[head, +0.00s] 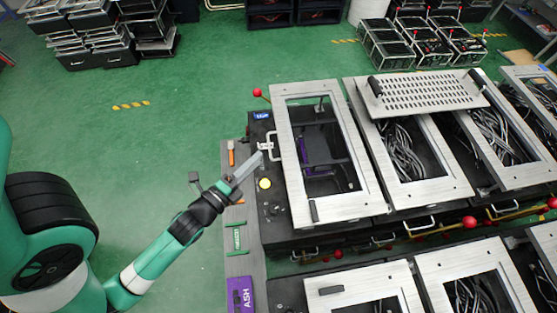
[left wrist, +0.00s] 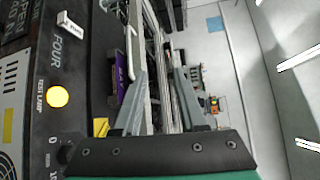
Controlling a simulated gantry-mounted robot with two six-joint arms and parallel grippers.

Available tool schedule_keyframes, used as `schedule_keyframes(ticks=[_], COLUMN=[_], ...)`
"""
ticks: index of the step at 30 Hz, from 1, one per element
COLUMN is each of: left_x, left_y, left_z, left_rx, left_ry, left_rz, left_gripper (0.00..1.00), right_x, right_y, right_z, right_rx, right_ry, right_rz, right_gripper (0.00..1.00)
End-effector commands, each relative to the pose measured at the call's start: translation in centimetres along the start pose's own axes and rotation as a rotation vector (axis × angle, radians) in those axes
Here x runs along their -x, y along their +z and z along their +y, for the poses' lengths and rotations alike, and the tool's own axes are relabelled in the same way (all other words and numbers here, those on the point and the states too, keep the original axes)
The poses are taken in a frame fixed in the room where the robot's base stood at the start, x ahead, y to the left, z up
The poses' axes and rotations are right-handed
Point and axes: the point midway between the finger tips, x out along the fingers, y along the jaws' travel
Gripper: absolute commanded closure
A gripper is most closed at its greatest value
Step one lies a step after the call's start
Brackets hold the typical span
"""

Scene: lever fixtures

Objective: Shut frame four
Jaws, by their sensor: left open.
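Frame four is the silver window frame (head: 298,180) on the dark fixture in the head view, with a black handle at its near edge. A lever clamp (head: 267,146) stands at its left edge. My left gripper (head: 257,163) is open beside this clamp, left of the frame. In the left wrist view my open fingers (left wrist: 160,105) have silver bars (left wrist: 170,90) showing between them; I cannot tell if they touch. The panel marked FOUR (left wrist: 68,48) is left of the fingers there. My right gripper is not in view.
A yellow test lamp (head: 265,183) is on the panel near my gripper; it also shows in the left wrist view (left wrist: 57,96). Similar frames stand to the right, one with a perforated plate (head: 425,94). A purple block (head: 240,294) is at the front.

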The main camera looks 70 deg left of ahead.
Motion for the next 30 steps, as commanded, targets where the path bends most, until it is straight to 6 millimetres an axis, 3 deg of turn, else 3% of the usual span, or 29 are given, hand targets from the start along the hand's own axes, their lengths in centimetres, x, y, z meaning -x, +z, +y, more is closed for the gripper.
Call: schedule_keyframes(ticks=[1,3,11,14,24,30], left_x=[0.9,1.4,0.9,-0.3,-7.7,-10.0], left_y=[0.1,0.5,0.8,0.8,1.0,1.1], left_z=[3.7,5.0,4.6,4.5,5.2,5.4], left_rx=[0.002,0.004,0.007,0.008,0.008,0.007], left_ry=[0.04,0.062,0.061,0.058,0.058,0.061], left_rz=[-0.016,-0.029,-0.038,-0.038,-0.037,-0.037], left_gripper=[0.59,0.59,0.59,0.59,0.59,0.59], right_x=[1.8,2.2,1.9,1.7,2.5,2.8], right_y=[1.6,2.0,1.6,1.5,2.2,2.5], right_z=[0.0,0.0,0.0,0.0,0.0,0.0], right_rx=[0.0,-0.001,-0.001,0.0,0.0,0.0], right_ry=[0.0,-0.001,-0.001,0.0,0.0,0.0], right_rz=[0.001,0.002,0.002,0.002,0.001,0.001], right_gripper=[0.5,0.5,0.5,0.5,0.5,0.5])
